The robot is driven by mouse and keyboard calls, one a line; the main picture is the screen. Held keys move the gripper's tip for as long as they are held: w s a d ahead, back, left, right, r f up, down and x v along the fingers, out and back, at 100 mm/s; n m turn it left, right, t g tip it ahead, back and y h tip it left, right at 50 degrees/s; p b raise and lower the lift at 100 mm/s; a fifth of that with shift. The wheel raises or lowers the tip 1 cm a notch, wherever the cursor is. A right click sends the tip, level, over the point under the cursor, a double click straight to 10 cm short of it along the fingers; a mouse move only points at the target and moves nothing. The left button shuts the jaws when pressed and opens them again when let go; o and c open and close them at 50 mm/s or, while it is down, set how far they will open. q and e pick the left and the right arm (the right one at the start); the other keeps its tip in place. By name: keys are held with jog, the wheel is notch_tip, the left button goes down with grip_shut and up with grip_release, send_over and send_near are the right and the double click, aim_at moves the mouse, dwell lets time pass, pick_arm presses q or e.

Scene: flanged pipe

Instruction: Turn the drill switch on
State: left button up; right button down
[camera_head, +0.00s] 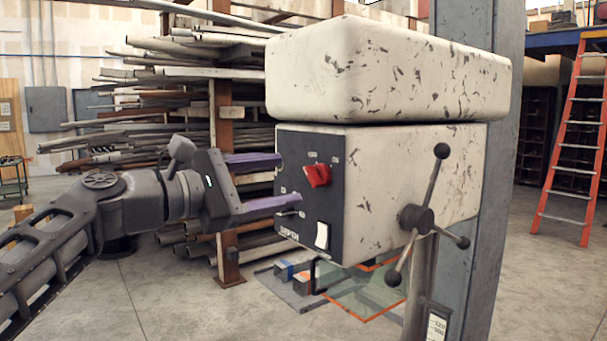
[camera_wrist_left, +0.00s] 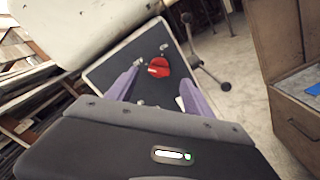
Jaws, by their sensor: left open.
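The drill (camera_head: 410,170) has a worn cream head with a dark control panel (camera_head: 308,205) on its left face. A red rotary switch (camera_head: 317,175) sits high on the panel, and a white rocker switch (camera_head: 321,236) sits low on it. My left gripper (camera_head: 278,180) is open and empty, with its purple fingers pointing at the panel's left part. In the left wrist view the red switch (camera_wrist_left: 159,67) shows beyond and between the fingers (camera_wrist_left: 158,95), apart from them. The rocker is mostly hidden there by the right finger. My right gripper is not in view.
A three-armed feed handle (camera_head: 420,218) sticks out of the drill's right side. A grey column (camera_head: 480,60) stands behind it. A clear orange-edged guard (camera_head: 365,292) is below the head. Pipe racks (camera_head: 170,100) fill the back left, and an orange ladder (camera_head: 570,150) stands at right.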

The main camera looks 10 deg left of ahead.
aim_at(310, 176)
pick_arm(q)
jog(key=p+x, duration=0.1)
jog(key=x, duration=0.4)
jog(key=shift+w+d, duration=0.25)
jog(key=shift+w, duration=0.1)
jog(key=shift+c, duration=0.4)
grip_shut()
